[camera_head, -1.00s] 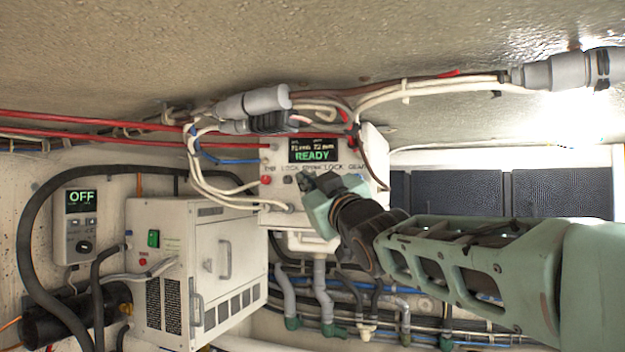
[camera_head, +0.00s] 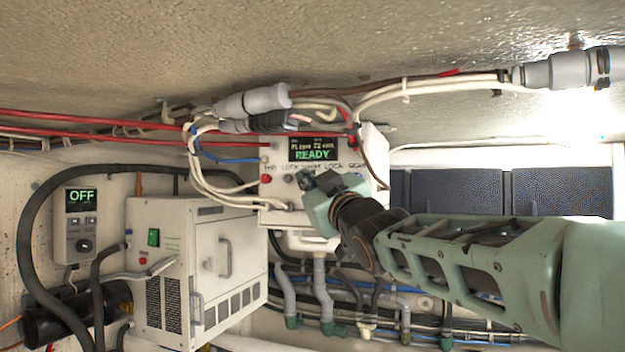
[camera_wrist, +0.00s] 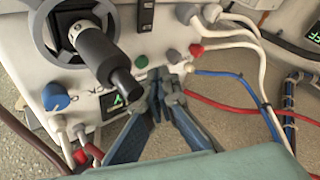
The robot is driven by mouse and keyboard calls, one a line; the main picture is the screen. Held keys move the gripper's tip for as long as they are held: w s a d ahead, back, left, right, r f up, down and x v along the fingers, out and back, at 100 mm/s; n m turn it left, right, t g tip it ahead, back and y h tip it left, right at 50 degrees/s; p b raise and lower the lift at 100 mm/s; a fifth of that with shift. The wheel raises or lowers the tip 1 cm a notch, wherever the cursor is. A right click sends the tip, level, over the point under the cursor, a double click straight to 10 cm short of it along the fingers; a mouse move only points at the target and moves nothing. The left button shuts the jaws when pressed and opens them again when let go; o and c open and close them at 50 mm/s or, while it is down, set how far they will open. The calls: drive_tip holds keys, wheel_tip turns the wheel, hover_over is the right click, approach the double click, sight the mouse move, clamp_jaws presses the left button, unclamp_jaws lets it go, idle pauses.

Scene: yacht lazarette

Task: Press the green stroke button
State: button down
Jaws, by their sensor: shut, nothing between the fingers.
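A white control box (camera_head: 275,207) on the wall has a lit display (camera_head: 313,149) reading READY above a row of labelled controls. A red button (camera_head: 266,180) and a small grey one (camera_head: 289,179) show at the row's left; my gripper covers part of the row to their right. My gripper (camera_head: 304,179) is shut and empty, its tips close in front of the row.
Cables and grey connectors (camera_head: 252,102) hang above and left of the box. A white cabinet (camera_head: 205,220) with a green switch (camera_head: 153,238) stands lower left. Pipes (camera_head: 325,295) run below. In the wrist view a black handle (camera_wrist: 95,50) and blue knob (camera_wrist: 55,97) project nearby.

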drive_tip(key=shift+w+d, duration=0.15)
drive_tip(key=shift+w, duration=0.25)
drive_tip(key=shift+w+d, duration=0.15)
drive_tip(key=shift+w, duration=0.2)
idle(0.6)
idle(0.3)
drive_tip(key=shift+s+a+b, duration=0.25)
drive_tip(key=shift+s+b, duration=0.5)
drive_tip(key=shift+b, duration=0.05)
drive_tip(key=shift+f, duration=0.1)
